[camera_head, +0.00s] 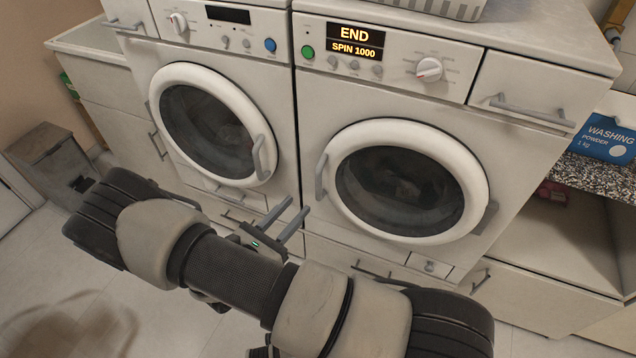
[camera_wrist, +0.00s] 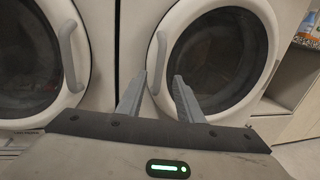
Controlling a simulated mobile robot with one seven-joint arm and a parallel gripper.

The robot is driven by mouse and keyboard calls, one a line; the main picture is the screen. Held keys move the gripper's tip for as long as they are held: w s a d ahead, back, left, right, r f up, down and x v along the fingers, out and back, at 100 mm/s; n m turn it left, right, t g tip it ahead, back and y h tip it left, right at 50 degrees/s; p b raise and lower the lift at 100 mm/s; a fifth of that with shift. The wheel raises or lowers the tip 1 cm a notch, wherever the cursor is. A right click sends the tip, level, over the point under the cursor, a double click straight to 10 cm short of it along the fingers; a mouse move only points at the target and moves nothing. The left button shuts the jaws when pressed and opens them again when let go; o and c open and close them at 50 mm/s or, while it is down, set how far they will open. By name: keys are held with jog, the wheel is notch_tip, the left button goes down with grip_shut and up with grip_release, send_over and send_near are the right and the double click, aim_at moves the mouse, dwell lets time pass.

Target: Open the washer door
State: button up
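The washer on the right (camera_head: 470,118) has a lit display reading "END SPIN 1000". Its round white-rimmed door (camera_head: 450,160) looks shut, with dark glass and a grey handle (camera_head: 320,178) on its left side. My gripper (camera_head: 298,204) is open and empty, its two grey fingers pointing toward the machines. In the head view the fingertips are just below and left of the handle, apart from it. In the wrist view the washer door handle (camera_wrist: 161,50) appears between the open fingertips (camera_wrist: 160,76); the remaining depth is hard to judge.
A similar machine (camera_head: 285,120) stands directly left, its display dark and its door (camera_head: 172,75) shut, with a handle (camera_head: 258,157) on the right. A washing powder box (camera_head: 606,138) sits on a speckled shelf at right. A grey bin (camera_head: 45,150) stands far left.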

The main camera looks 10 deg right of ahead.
aim_at(316, 185)
jog(key=b+x, duration=0.1)
jog(key=x, duration=1)
jog(key=shift+w+d, duration=0.15)
grip_shut()
